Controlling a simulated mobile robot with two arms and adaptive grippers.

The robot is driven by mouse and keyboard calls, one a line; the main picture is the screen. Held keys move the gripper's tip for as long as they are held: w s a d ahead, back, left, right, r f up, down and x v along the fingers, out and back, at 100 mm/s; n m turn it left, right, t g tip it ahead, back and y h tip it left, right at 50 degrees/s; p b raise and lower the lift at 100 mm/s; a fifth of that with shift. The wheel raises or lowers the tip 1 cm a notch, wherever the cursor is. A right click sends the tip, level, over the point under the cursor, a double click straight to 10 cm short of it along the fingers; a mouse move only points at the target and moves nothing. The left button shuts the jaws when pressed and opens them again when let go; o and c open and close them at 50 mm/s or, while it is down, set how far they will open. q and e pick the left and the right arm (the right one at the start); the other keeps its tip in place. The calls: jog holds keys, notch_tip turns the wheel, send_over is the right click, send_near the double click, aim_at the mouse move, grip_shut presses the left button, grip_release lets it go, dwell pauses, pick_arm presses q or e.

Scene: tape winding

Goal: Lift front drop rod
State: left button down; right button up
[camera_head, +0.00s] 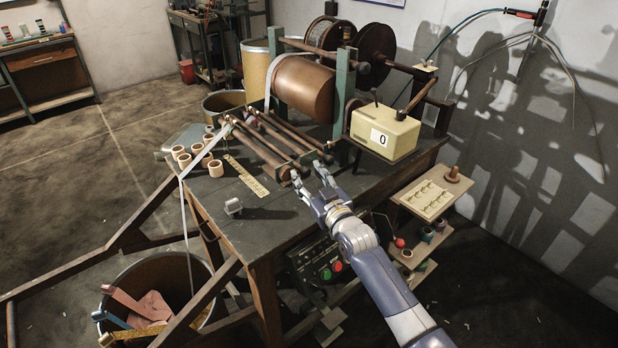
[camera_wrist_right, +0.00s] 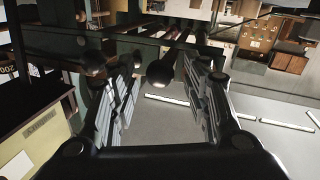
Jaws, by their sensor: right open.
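Several dark brown drop rods lie side by side across the bench, below the large brown roller (camera_head: 305,88). The rod nearest the bench's front left (camera_head: 258,148) ends close to my right gripper (camera_head: 308,174). My right gripper is open, at the near ends of the rods. In the right wrist view, a dark round rod end (camera_wrist_right: 160,73) shows between the open fingers (camera_wrist_right: 160,88), apparently not gripped. A second round end (camera_wrist_right: 92,63) shows beside the left finger. I cannot tell whether a finger touches a rod. My left gripper is out of view.
A cream counter box (camera_head: 385,133) reading 0 stands to the right of the rods. A white tape (camera_head: 184,215) hangs over the front edge toward a bin (camera_head: 165,270).

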jog(key=shift+w, duration=0.1)
jog(key=shift+c, duration=0.5)
grip_shut()
jog(key=shift+r, duration=0.1)
jog(key=shift+r+p, duration=0.6)
jog(key=shift+p, duration=0.15)
jog(key=w+a+r+p, duration=0.1)
jog(key=r+p, duration=0.3)
jog(key=r, duration=0.4)
jog(key=w+a+r+p, duration=0.2)
jog(key=r+p, duration=0.3)
jog(key=r, duration=0.3)
jog(key=w+a+r+g+p, duration=0.1)
jog(key=w+a+r+p, duration=0.1)
jog(key=r, duration=0.6)
jog(key=shift+w+p, duration=0.85)
jog(key=shift+p, duration=0.55)
